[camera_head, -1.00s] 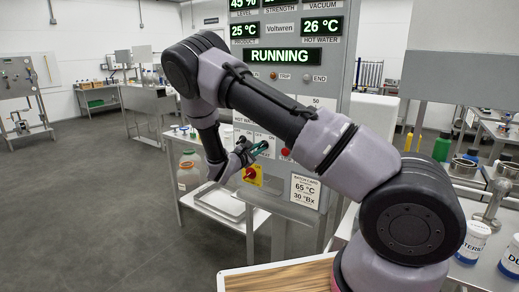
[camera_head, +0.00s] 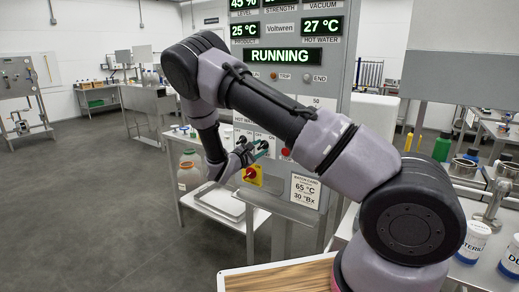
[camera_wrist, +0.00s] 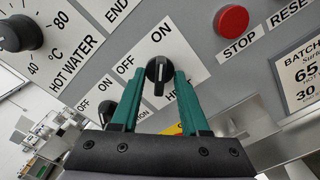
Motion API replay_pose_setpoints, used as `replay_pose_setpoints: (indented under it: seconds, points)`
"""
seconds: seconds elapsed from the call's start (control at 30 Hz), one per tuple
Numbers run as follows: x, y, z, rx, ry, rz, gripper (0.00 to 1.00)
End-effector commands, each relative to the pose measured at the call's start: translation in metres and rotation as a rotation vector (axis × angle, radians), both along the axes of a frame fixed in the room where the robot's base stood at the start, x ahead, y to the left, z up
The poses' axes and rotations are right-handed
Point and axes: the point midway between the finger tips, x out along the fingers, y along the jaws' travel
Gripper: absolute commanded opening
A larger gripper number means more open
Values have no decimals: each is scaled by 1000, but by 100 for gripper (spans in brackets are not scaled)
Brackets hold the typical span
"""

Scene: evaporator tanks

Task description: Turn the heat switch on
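The heat switch (camera_wrist: 158,70) is a black rotary knob on a white plate marked OFF and ON, with the letters HE showing below it. Its white line runs upright in the wrist view, toward the ON side. My gripper (camera_wrist: 160,74) has its green fingers on both sides of the knob, slim gaps showing; firm contact cannot be made out. In the head view my gripper (camera_head: 262,149) is at the front of the control panel (camera_head: 326,80), where it hides most of the switch.
A second black knob (camera_wrist: 108,112) is partly behind my left finger. A red STOP button (camera_wrist: 231,20) is up right, and the HOT WATER dial (camera_wrist: 18,34) up left. A red knob on yellow (camera_head: 251,175) is below my gripper. The display (camera_head: 286,56) reads RUNNING.

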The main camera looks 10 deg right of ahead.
Motion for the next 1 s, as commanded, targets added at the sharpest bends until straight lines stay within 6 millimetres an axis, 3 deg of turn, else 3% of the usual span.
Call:
replay_pose_setpoints:
  seconds: [0.27, 0.7, 1.0]
  points:
    - [-7, 7, 0, 0, 0, 1, 45]
    - [-64, 65, 0, 0, 0, 4, 45]
    - [-77, 77, 0, 0, 0, 0, 45]
